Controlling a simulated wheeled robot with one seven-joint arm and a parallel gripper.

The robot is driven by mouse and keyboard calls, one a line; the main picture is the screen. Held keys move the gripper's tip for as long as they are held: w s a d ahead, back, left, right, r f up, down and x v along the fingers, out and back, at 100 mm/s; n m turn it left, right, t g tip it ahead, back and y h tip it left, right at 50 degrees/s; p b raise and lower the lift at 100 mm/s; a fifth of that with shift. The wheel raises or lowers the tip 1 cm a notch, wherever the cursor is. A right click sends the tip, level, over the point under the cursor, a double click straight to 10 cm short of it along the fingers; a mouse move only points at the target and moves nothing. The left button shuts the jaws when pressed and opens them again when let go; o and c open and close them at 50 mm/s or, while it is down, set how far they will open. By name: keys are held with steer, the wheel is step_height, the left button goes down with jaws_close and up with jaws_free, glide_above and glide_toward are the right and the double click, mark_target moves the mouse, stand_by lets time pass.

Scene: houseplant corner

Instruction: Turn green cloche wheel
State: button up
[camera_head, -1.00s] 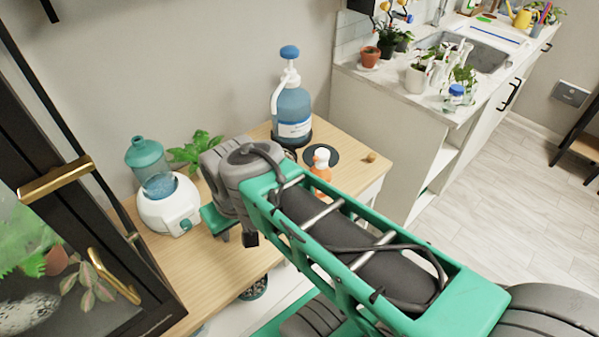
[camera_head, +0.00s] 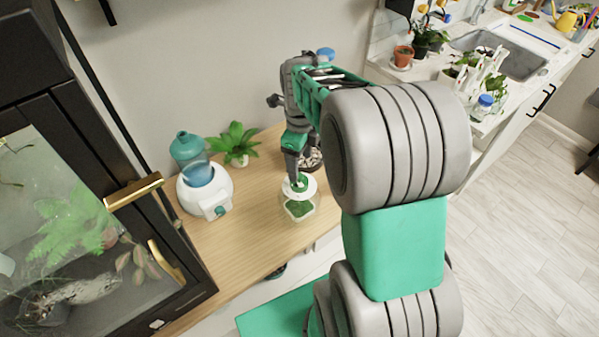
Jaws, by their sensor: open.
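A small clear cloche (camera_head: 299,209) with green stuff inside stands on the wooden table near its front edge. Its round white lid (camera_head: 308,188) carries a small green wheel (camera_head: 301,181). My gripper (camera_head: 298,178) points down right over the wheel, and its fingers partly cover it. The gripper is open. I cannot tell whether the fingers touch the wheel or sit around it.
On the wooden table (camera_head: 255,235), a white humidifier (camera_head: 190,197) with a teal bottle (camera_head: 187,148) and a potted plant (camera_head: 237,140) stand to the left. A dark glass cabinet (camera_head: 90,200) fills the left side. The tabletop between is clear.

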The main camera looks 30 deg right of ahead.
mark_target(300, 175)
step_height(300, 175, down, 7)
steer(key=shift+f+p, duration=0.15)
steer(key=shift+p, duration=0.4)
steer(key=shift+c, duration=0.5)
steer(key=shift+a, duration=0.15)
steer(key=c, duration=1.3)
steer(key=shift+o, duration=0.2)
